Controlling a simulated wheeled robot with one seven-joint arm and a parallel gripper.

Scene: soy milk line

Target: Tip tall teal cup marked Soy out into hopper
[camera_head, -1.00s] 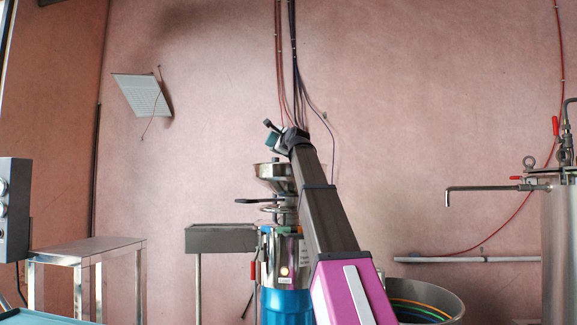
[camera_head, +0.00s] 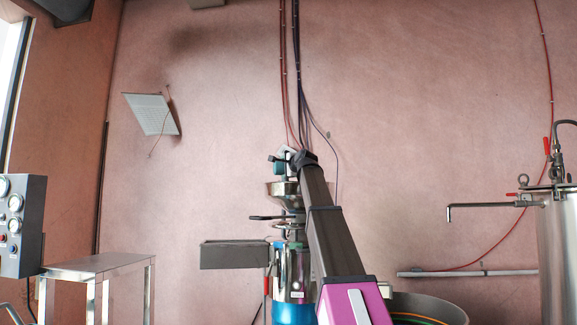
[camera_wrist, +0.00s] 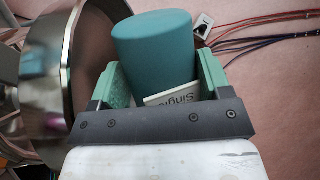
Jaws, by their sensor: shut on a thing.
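My gripper (camera_head: 284,160) is shut on a teal cup (camera_head: 279,168), above the steel hopper (camera_head: 283,189). In the wrist view the teal cup (camera_wrist: 155,50) sits between green finger pads. A smooth, closed-looking end of it shows at the top. A white label on its side shows part of a word like "Single"; no "Soy" mark can be read. The cup's mouth and contents are hidden. The steel hopper's curved wall (camera_wrist: 95,50) is close by on the left. I cannot tell whether the cup touches it.
A grey tray (camera_head: 233,255) juts out left of the steel and blue machine (camera_head: 293,275) under the hopper. A steel table (camera_head: 98,265) and gauge box (camera_head: 22,225) stand at left. A steel tank with a spout (camera_head: 556,225) stands at right. Cables hang behind my gripper.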

